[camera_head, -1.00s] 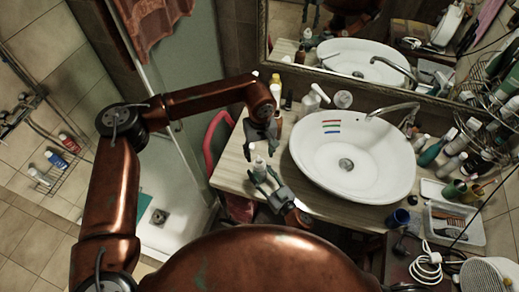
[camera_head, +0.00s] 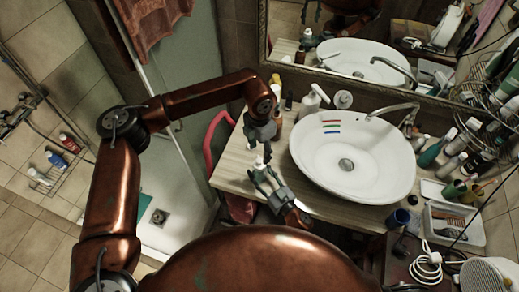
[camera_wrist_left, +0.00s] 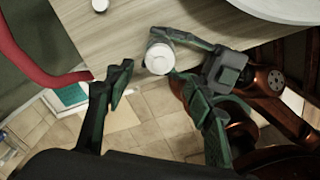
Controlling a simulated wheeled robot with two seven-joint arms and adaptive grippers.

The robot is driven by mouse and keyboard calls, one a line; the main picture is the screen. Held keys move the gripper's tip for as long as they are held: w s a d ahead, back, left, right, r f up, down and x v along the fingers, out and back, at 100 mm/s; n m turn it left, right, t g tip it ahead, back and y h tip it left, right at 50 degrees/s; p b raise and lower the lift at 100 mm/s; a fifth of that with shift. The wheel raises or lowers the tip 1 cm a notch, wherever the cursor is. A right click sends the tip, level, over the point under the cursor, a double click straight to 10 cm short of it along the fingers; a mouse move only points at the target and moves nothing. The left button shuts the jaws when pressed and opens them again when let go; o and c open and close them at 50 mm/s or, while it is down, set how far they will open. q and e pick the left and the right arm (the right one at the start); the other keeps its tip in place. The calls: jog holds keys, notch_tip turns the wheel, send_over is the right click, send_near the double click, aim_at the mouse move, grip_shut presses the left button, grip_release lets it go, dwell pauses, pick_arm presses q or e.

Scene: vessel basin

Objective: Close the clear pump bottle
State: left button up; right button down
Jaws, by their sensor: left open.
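The clear pump bottle (camera_wrist_left: 160,58) shows its round white top in the left wrist view, by the counter's edge. In the head view only a small pale part of the bottle (camera_head: 259,162) shows, below my left gripper. My left gripper (camera_head: 262,148) points down with its jaws open. In the left wrist view its left finger (camera_wrist_left: 118,82) and right finger stand apart, with nothing between their tips. My right gripper (camera_head: 264,177) has its green-black fingers on both sides of the bottle and seems shut on it. The fingers hide much of the bottle's body.
The white basin (camera_head: 350,185) stands right of the grippers on the wooden counter (camera_head: 232,165). A white pump dispenser (camera_head: 314,98) and other toiletries stand behind it. A red chair (camera_head: 210,140) is left of the counter. Bottles crowd the right side.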

aim_at(259, 160)
pick_arm(q)
jog(key=shift+n, duration=1.4)
jog(key=shift+f, duration=3.95)
jog(key=shift+c, duration=0.7)
jog(key=c, duration=1.1)
jog(key=m, duration=0.5)
jog(key=o, duration=1.4)
jog(key=shift+r, duration=0.1)
